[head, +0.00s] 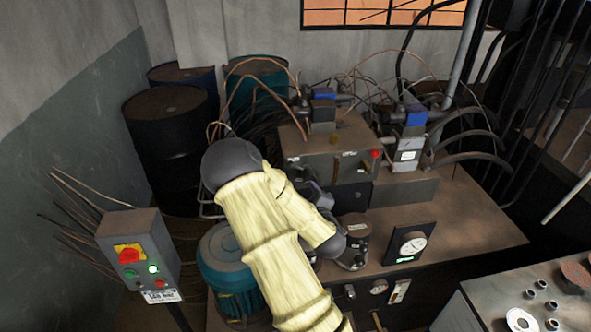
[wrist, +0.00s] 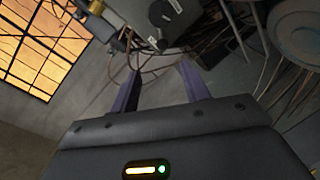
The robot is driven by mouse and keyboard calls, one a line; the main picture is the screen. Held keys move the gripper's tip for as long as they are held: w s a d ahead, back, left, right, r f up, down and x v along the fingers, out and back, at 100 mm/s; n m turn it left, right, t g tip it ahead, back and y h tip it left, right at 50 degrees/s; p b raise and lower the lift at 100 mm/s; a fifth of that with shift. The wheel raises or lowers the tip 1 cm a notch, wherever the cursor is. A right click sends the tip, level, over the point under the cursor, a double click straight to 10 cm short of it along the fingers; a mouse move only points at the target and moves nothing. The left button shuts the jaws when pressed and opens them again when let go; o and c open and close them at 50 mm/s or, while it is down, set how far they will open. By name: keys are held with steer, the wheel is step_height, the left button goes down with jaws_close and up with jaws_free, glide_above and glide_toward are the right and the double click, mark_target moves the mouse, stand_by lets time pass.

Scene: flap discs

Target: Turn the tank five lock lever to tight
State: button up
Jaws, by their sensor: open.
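I cannot pick out the tank five lock lever or read a tank five label in either view. In the head view a steel hydraulic tank box (head: 322,163) with small labels and a red knob (head: 375,154) stands on the brown bench, partly behind my arm. In the wrist view a grey box (wrist: 187,22) with pale labels and small dark fittings (wrist: 158,43) lies beyond the fingers; I cannot tell if a fitting is the lever. My gripper (wrist: 160,82) is open and empty, its two purple fingers apart and touching nothing. My arm hides its fingertips in the head view.
A control box (head: 140,255) with a red switch stands at the left. Loose cables and hoses (head: 465,145) crowd the back. A dial gauge (head: 409,245) sits on the bench front. A grey panel (head: 490,300) is at lower right.

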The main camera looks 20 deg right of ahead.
mark_target(295, 168)
steer(key=p+x, duration=0.3)
steer(key=x, duration=0.5)
steer(key=p+x, duration=0.3)
steer(key=x, duration=0.6)
steer(key=shift+w+a, duration=0.15)
steer(key=shift+w, duration=0.05)
jaws_close()
